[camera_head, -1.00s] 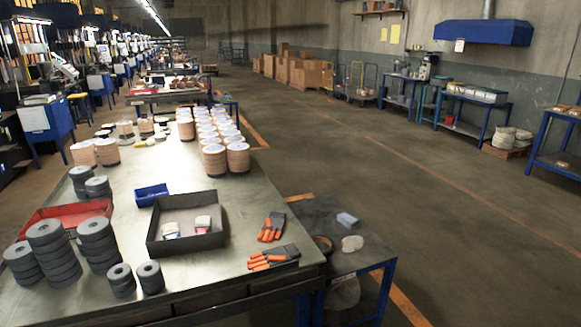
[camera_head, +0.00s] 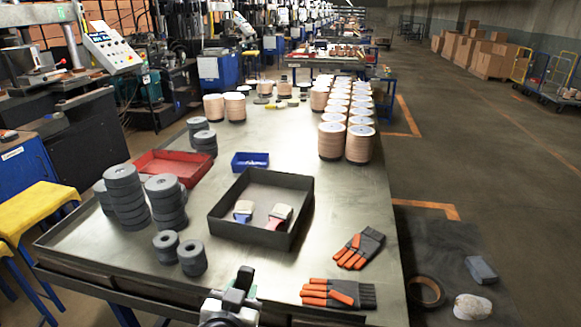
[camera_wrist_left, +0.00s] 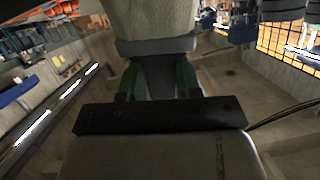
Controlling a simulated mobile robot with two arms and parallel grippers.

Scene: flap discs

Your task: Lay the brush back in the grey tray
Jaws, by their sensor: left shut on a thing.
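The grey tray (camera_head: 225,229) is dark, open-topped and stands on the metal table. Two pale-bristled brushes lie inside it, one with a blue part (camera_head: 243,212) and one with a red part (camera_head: 278,216). My left gripper (camera_head: 240,282) shows at the bottom of the head view, in front of the table's near edge and nearer to me than the tray. In the left wrist view it is shut on a brush with pale bristles (camera_wrist_left: 152,18) and a grey band (camera_wrist_left: 157,47). My right gripper is not in view.
Grey disc stacks (camera_head: 125,195) and a red tray (camera_head: 150,160) stand left of the grey tray. A small blue bin (camera_head: 250,161) is behind it. Orange-and-black gloves (camera_head: 340,293) lie to its right.

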